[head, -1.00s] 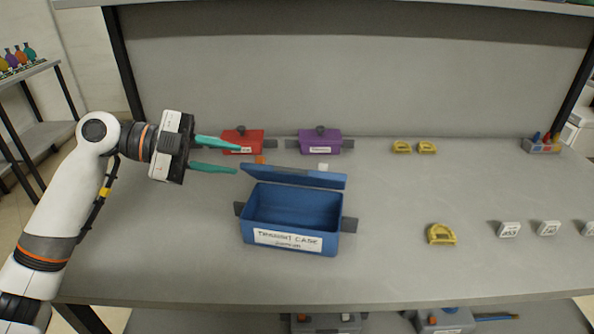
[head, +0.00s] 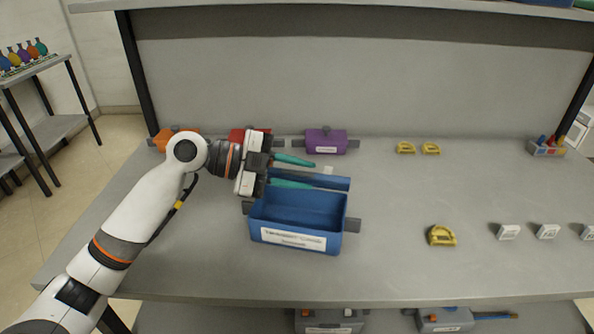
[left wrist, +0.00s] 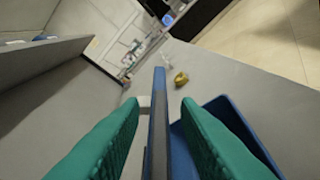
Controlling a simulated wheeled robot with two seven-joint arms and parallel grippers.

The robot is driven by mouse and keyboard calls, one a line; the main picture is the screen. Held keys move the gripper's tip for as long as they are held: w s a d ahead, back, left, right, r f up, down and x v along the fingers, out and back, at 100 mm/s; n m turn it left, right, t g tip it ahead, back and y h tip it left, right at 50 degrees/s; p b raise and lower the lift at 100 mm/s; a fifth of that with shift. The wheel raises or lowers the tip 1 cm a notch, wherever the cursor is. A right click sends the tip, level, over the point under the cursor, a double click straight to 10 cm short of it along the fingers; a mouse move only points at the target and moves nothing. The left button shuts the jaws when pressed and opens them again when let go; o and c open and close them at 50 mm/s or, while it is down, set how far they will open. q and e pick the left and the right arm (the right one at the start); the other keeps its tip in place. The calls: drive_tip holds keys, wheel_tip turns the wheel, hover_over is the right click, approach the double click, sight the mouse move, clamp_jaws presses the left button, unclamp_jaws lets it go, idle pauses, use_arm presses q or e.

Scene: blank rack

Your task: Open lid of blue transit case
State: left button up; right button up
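The blue transit case (head: 297,236) stands on the grey table with its white label facing front and its inside showing empty. Its lid (head: 325,182) stands raised along the back edge. My left gripper (head: 302,173) is at the lid's left end, with teal fingers pointing right. In the left wrist view the lid (left wrist: 159,115) is seen edge-on between the two spread fingers (left wrist: 160,112), with a gap on each side. The case body (left wrist: 235,125) lies to the right there. The gripper partly hides the lid's left end in the head view. My right gripper is not in view.
Behind stand an orange case (head: 175,136), a red case (head: 237,135), partly hidden by my gripper, and a purple case (head: 326,142). A small white block (head: 328,169) lies behind the lid. A yellow item (head: 441,236) lies to the right. The table's front is clear.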

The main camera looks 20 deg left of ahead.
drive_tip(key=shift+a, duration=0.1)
use_arm(q)
clamp_jaws()
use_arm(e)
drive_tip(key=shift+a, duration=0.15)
use_arm(q)
drive_tip(key=shift+w+r, duration=0.1)
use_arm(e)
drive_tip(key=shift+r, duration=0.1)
